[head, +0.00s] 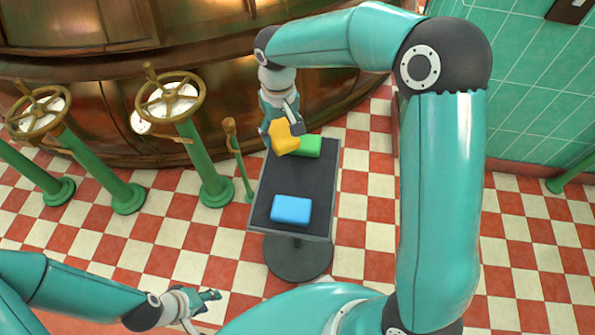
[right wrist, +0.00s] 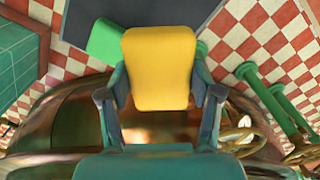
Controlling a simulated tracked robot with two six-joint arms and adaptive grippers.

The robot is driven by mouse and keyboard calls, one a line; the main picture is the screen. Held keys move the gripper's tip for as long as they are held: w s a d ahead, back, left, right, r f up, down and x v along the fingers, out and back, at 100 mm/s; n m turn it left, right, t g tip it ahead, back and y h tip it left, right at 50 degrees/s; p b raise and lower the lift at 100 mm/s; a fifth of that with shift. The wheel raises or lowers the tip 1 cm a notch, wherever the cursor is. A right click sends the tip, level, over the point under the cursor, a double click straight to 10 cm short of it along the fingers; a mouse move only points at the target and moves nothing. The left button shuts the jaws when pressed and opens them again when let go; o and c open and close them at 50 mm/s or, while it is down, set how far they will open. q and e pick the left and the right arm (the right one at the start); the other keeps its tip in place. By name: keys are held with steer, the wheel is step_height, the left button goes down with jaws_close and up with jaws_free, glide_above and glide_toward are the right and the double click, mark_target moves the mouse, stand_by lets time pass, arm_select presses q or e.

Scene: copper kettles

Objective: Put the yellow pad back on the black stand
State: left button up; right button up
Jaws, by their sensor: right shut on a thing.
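My right gripper (head: 281,122) is shut on the yellow pad (head: 284,140). It holds the pad tilted, at the far left part of the black stand (head: 287,178), and the pad looks raised above the top. In the right wrist view the yellow pad (right wrist: 160,65) sits between the two fingers, with the dark stand top (right wrist: 150,14) beyond it. A green pad (head: 311,147) lies on the stand's far end, partly hidden behind the yellow pad. A blue pad (head: 291,209) lies near the stand's near end. My left gripper (head: 207,308) is open and empty, low at the left.
The middle of the stand top, between the green and blue pads, is bare. Green pillars with brass handwheels (head: 168,97) stand left of the stand. A thin green post (head: 238,160) stands close to its left edge. A big copper kettle (head: 210,55) is behind.

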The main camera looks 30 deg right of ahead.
mark_target(298, 178)
steer(key=shift+w+a, duration=0.15)
steer(key=shift+a, duration=0.25)
steer(key=s+d+r+m+p, duration=0.2)
steer(key=s+r+m+p, duration=0.1)
steer(key=s+r+m, duration=0.55)
steer(key=shift+n, duration=0.75)
steer(key=f+b, duration=0.1)
steer(key=f, duration=0.4)
steer(key=w+f+b, duration=0.1)
steer(key=f, duration=0.5)
steer(key=f+b, duration=0.1)
steer(key=f, duration=0.5)
steer(key=shift+w+a+f+b, duration=0.1)
steer(key=shift+w+f+b, duration=0.15)
steer(key=shift+w+b, duration=0.1)
steer(key=shift+f, duration=0.15)
steer(key=o, duration=1)
